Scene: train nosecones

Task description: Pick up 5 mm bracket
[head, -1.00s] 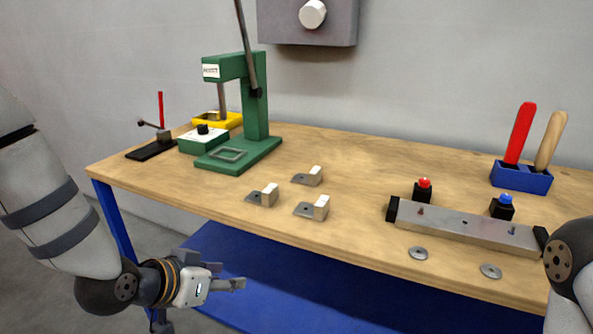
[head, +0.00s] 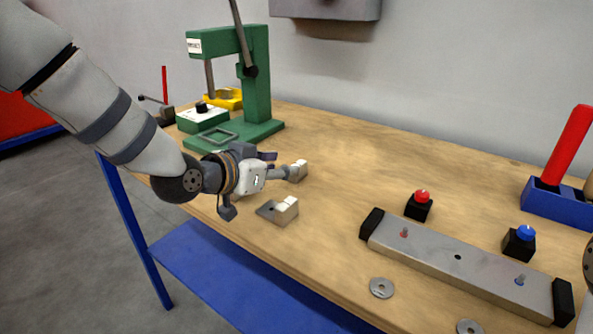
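Several small grey L-shaped brackets with pale upright blocks were on the bench; two show now. The nearer bracket (head: 284,211) lies flat near the front edge. The farther bracket (head: 301,169) is partly hidden behind the fingertips of my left gripper (head: 289,173). Those fingertips overlap it in the picture, and I cannot tell whether they touch it. My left gripper is over the bench, seen side-on, so its opening is unclear. Another bracket appears hidden behind the gripper. No thickness marking is readable. My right gripper is out of view; only a bit of that arm shows at the right edge.
A green press (head: 258,85) and a green box (head: 203,120) stand at the back left. A metal bar fixture (head: 455,262) with red (head: 419,206) and blue (head: 520,241) buttons behind it is at right. Washers (head: 381,288) lie in front. The centre back is clear.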

